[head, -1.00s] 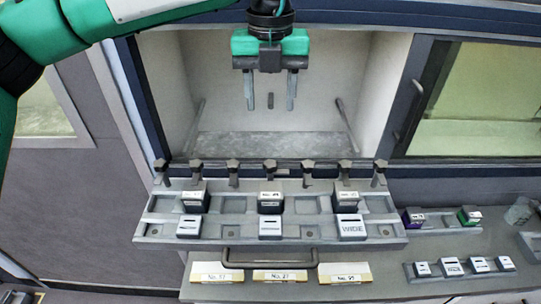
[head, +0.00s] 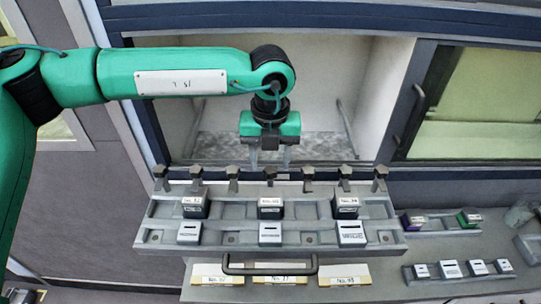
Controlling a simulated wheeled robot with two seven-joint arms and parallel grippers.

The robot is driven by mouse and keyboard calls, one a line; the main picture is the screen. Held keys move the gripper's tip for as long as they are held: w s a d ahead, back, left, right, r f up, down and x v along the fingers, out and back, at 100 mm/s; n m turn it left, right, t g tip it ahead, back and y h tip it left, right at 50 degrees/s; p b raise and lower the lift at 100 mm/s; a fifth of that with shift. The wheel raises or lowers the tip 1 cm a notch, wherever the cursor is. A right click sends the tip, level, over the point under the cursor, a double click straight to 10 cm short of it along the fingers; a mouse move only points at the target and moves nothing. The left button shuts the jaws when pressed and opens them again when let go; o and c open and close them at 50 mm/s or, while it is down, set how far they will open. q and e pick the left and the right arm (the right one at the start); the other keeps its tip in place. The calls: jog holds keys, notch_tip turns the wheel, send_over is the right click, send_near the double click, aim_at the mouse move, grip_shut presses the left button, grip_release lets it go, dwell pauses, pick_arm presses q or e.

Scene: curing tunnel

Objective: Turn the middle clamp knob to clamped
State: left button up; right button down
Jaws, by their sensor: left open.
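The middle clamp knob (head: 270,174) is a dark knob on a post, in the centre of a row of several like it along the back edge of the grey tray. My left gripper (head: 270,162) hangs pointing down right over this knob. Its two fingers are apart, one to each side of the knob in the picture, with nothing held between them. I cannot tell whether the fingertips are level with the knob or behind it. The knob's turn position is too small to read. My right gripper is not in view.
The neighbouring knobs (head: 233,173) and (head: 307,173) stand close on both sides. The grey tray (head: 155,238) holds dark blocks and white-labelled blocks. A handle (head: 270,271) sits at its front. Behind is an open chamber (head: 370,100); small coloured boxes (head: 470,217) lie at right.

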aim_at(270, 172)
pick_arm(q)
jog(key=shift+f, duration=1.15)
